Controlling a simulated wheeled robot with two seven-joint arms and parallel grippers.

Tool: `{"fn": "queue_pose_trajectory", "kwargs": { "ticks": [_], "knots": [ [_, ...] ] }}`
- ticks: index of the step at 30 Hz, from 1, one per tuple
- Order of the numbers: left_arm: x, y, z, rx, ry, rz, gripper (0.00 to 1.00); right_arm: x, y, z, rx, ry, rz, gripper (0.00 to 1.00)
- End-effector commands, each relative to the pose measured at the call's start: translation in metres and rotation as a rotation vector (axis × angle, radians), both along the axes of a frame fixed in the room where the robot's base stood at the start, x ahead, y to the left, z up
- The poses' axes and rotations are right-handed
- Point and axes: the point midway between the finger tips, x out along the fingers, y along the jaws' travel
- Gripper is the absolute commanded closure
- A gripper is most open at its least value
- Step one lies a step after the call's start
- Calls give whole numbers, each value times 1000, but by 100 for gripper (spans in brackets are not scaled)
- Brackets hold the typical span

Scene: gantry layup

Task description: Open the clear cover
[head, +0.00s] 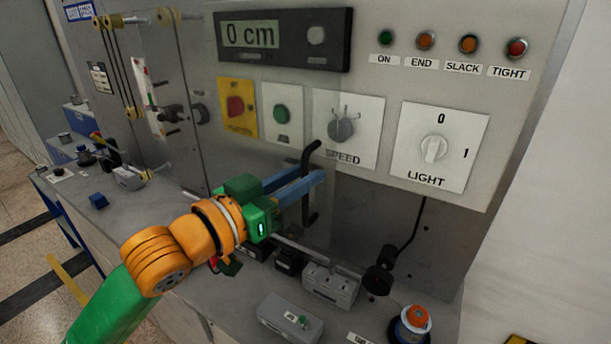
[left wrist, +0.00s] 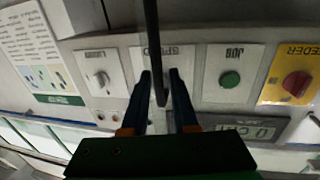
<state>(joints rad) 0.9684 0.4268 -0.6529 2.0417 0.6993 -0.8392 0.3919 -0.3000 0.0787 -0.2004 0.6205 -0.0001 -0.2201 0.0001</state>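The clear cover (head: 262,156) is a see-through pane in front of the grey machine panel; its edges are faint. A black bent handle (head: 310,214) stands upright near its right side, left of the LIGHT switch plate. My left gripper (head: 314,176) reaches in from the left with its blue fingers at the handle. In the left wrist view the dark handle bar (left wrist: 152,30) runs down between the two fingertips (left wrist: 161,76), which stand apart with a small gap visible beside it. The left gripper is open around the handle. My right gripper is not in view.
Behind the pane are a green button (head: 281,114), a red knob on yellow (head: 236,107) and the SPEED knob (head: 340,129). The LIGHT switch (head: 434,149) is to the right. Below, a ledge carries a grey block (head: 330,286), a small box (head: 290,320) and an orange-topped button (head: 415,318).

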Motion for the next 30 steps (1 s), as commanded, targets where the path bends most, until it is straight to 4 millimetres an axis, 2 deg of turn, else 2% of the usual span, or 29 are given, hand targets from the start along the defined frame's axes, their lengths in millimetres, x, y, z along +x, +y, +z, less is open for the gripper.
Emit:
{"fn": "queue_pose_trajectory", "kwargs": {
  "ticks": [3, 9, 18, 20, 23, 26, 27, 30],
  "knots": [
    [-17, 20, -6, 3, -4, 2, 73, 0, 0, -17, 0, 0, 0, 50],
    [-39, 43, -3, 3, -3, 1, 73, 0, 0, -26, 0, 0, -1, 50],
    [-42, 45, -2, 2, 1, -1, 73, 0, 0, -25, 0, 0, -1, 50],
    [-40, 46, -10, 7, 16, 8, 73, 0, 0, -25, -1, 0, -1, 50],
    [-32, 51, -55, 38, 95, 63, 73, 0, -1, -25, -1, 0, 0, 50],
    [-30, 69, -135, 107, 245, 174, 73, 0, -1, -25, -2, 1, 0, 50],
    [-34, 79, -171, 145, 320, 227, 73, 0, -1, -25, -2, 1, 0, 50],
    [-60, 107, -251, 248, 509, 345, 73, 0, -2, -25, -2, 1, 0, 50]
  ]
}}
